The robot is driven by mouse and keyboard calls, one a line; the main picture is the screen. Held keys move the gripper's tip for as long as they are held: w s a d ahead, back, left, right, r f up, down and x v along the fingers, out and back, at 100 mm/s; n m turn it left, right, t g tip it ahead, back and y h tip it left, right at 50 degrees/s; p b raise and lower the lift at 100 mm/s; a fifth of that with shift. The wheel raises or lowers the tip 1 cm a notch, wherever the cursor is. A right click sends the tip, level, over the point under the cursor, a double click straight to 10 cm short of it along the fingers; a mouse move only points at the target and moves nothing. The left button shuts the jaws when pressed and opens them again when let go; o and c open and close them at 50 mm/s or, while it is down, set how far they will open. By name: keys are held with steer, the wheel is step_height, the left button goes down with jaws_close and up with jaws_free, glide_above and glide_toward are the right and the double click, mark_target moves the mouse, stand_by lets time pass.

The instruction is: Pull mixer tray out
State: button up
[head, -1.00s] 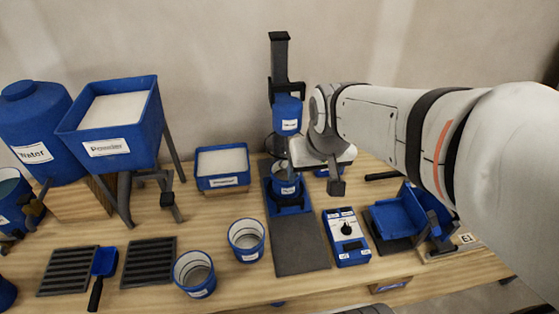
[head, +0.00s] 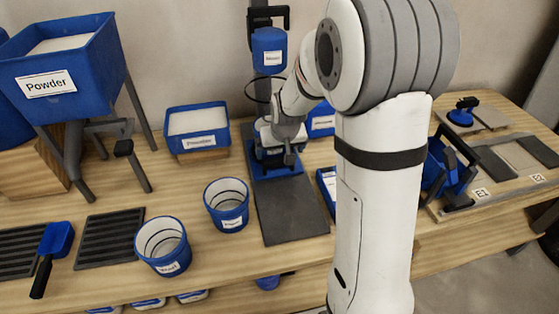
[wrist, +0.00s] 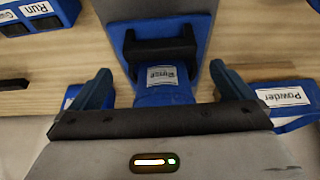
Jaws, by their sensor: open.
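The mixer tray (head: 278,171) is a blue tray at the foot of the mixer, at the back end of a dark grey mat. In the wrist view, its blue surface (wrist: 199,30) shows around a black handle-like bar (wrist: 160,48). A blue bucket (wrist: 163,96) with a white label, seemingly "Rinse", stands at the tray; in the head view my arm hides it. My gripper (head: 287,156) is low in front of the mixer. In the wrist view my gripper (wrist: 163,86) is open, one finger on each side of the bucket. I cannot tell whether they touch.
The mixer head (head: 268,52) hangs above my gripper. A blue control box (head: 326,185) stands right of the mat (head: 295,215), partly behind my arm. Two blue buckets (head: 227,205) (head: 163,246) stand left of the mat. A powder tray (head: 198,130) is behind them.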

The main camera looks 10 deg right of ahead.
mark_target(278, 160)
steer(key=b+x, duration=0.1)
steer(key=x, duration=0.4)
steer(key=shift+f, duration=0.2)
